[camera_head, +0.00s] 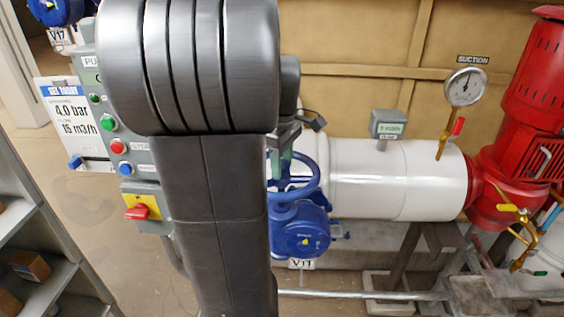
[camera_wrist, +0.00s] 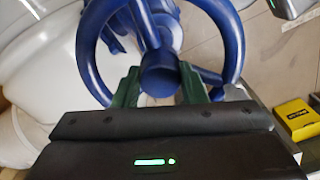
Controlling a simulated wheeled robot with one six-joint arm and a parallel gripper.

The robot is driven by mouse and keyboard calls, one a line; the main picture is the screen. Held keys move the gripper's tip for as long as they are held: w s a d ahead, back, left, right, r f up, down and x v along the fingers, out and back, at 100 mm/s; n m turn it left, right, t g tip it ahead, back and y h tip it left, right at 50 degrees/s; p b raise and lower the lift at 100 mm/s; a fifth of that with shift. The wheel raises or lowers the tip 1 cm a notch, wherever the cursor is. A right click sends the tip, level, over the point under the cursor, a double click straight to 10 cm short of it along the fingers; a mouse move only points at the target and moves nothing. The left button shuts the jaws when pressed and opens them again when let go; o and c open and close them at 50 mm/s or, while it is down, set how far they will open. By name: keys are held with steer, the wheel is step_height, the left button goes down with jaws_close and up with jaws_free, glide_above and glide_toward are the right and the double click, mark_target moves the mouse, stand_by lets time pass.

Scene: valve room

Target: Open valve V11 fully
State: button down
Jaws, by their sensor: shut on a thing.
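A blue handwheel (camera_head: 304,180) sits on a blue valve body (camera_head: 298,230) on the white pipe, partly hidden behind my arm. The tag (camera_head: 301,264) below it is small; it starts with "V1" and I cannot read its last character surely. In the wrist view the handwheel's rim (camera_wrist: 236,45) curves around its round hub (camera_wrist: 160,75). My gripper (camera_wrist: 160,88) has its green fingers on either side of the hub, shut on it. In the head view my arm hides most of the gripper.
A grey control panel (camera_head: 112,105) with buttons and a red-and-yellow switch (camera_head: 142,208) stands at left. Another blue valve (camera_head: 60,10) is at top left. A red pump (camera_head: 525,110) and a gauge (camera_head: 465,87) are at right. A shelf (camera_head: 45,250) stands at lower left.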

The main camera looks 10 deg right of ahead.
stand_by(0.7)
steer(key=c, duration=0.9)
jaws_free()
steer(key=shift+r, duration=0.1)
step_height(320, 180, up, 14)
steer(key=shift+p, duration=0.3)
